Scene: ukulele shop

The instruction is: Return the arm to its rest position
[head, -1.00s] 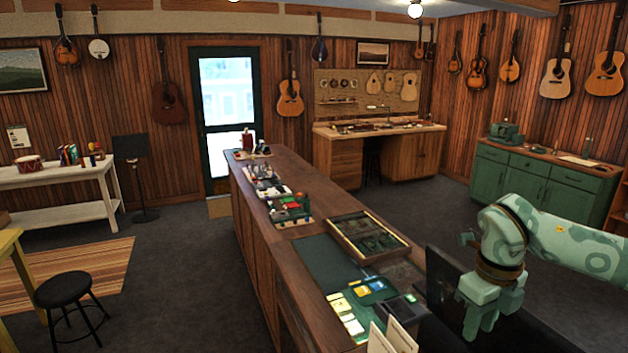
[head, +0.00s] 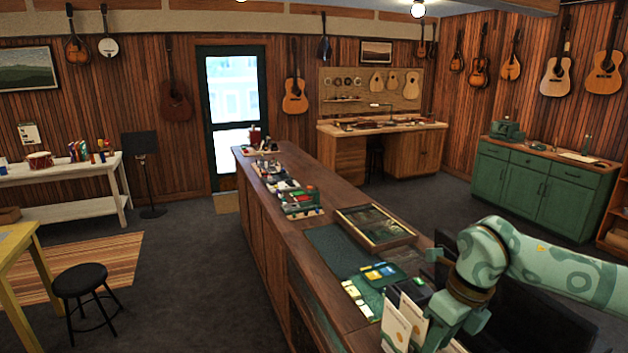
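My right arm comes in from the right, pale green with darker patterns. Its gripper (head: 452,328) points down at the lower right, beside the near end of the long wooden counter (head: 262,222). White cards (head: 402,322) standing at the counter's near end are close to the gripper and overlap it in the picture. I cannot tell whether they touch. The fingers are partly hidden, so their opening is unclear, and I see nothing held. My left arm and gripper are out of view.
The counter carries a framed wooden tray (head: 402,237), a dark green mat (head: 333,247), small cards and boxed goods. A dark panel (head: 545,322) lies beneath my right arm. A black stool (head: 80,280) and yellow table (head: 38,262) stand left. Open floor lies between stool and counter.

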